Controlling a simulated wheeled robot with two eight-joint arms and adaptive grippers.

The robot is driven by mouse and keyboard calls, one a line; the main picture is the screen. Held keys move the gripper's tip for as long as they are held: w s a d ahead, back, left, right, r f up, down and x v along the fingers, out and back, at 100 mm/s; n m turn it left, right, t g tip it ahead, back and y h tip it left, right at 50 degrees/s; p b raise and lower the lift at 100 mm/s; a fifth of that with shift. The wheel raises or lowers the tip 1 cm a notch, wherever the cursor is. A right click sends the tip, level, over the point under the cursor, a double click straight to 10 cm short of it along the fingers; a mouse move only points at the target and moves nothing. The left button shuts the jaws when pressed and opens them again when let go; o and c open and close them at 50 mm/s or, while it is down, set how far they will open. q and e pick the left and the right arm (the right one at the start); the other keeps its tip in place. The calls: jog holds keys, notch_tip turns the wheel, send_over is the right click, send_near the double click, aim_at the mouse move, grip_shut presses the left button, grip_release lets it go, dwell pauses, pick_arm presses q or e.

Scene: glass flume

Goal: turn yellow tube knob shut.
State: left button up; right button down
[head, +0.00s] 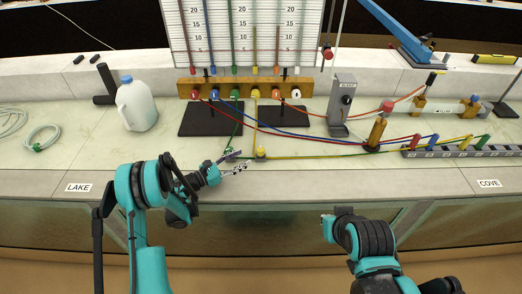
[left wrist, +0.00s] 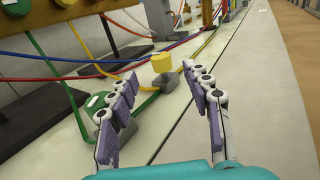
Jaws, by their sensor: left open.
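The yellow tube knob (head: 261,152) stands near the bench's front edge, on the yellow tube; it also shows in the left wrist view (left wrist: 162,63), on a small grey clamp. My left gripper (head: 238,165) is open and empty, just left of the knob. In the left wrist view its two fingers (left wrist: 160,78) point toward the knob, which lies beyond the fingertips and apart from them. The yellow tube (head: 255,120) runs up to a port on the wooden manifold.
A green knob (left wrist: 95,101) sits close beside the left finger in the left wrist view. Red, blue and green tubes cross the bench. A white jug (head: 137,104) stands at left. A grey box (head: 342,101) stands right of the manifold (head: 245,87). The front strip is mostly clear.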

aim_at(261, 148)
pick_arm(q)
jog(key=b+x, duration=0.2)
jog(key=x, duration=0.8)
jog(key=shift+b, duration=0.35)
grip_shut()
